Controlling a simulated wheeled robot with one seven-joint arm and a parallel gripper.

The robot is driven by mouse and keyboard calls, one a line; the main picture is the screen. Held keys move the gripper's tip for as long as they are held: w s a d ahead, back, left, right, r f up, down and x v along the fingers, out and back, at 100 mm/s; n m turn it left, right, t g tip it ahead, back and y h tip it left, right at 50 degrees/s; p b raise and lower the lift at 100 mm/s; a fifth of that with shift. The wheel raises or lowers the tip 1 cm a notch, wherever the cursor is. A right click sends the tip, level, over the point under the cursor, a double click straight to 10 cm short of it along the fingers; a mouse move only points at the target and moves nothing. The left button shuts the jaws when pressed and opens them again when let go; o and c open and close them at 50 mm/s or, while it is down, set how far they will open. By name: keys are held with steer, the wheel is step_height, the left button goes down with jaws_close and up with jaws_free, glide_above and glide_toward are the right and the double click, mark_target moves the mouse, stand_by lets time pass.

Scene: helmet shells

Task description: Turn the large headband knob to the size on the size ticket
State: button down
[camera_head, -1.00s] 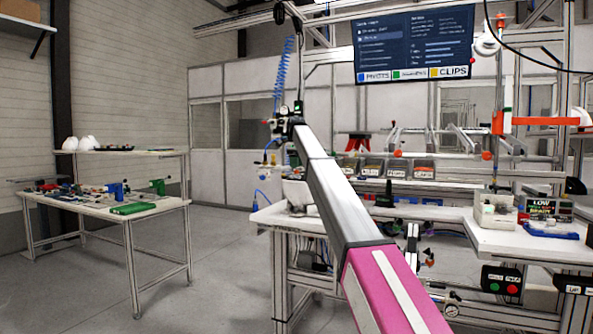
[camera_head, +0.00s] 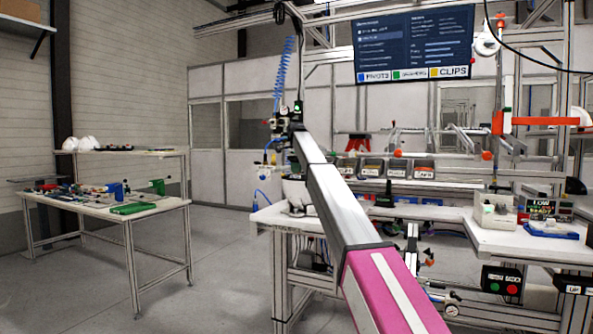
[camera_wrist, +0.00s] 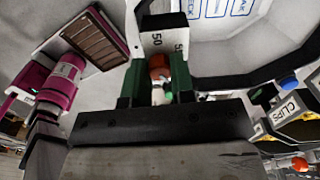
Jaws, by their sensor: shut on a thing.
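In the wrist view my gripper (camera_wrist: 157,82) has two dark green fingers close together. Between and behind them shows a small orange-brown round part (camera_wrist: 159,67), with white and green bits under it; I take it for the headband knob, though most of it is hidden. A pale strip (camera_wrist: 157,40) printed with 50 and another partly cut-off number stands just beyond the fingertips. In the head view a white helmet shell (camera_head: 297,190) sits on the bench below the far end of my arm; my gripper cannot be made out there. I cannot identify the size ticket.
The workbench (camera_head: 500,240) carries several labelled bins (camera_head: 372,168), a white box (camera_head: 495,210) and a blue item (camera_head: 551,230). A screen (camera_head: 413,45) hangs above. A second table (camera_head: 60,205) with tools stands left. Open floor (camera_head: 215,270) lies between.

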steer(key=n, duration=1)
steer(key=shift+n, duration=0.3)
steer(key=n, duration=0.4)
steer(key=shift+n, duration=0.3)
steer(key=n, duration=0.4)
steer(key=shift+n, duration=0.4)
steer(key=c, duration=0.9)
jaws_free()
steer(key=shift+c, duration=0.2)
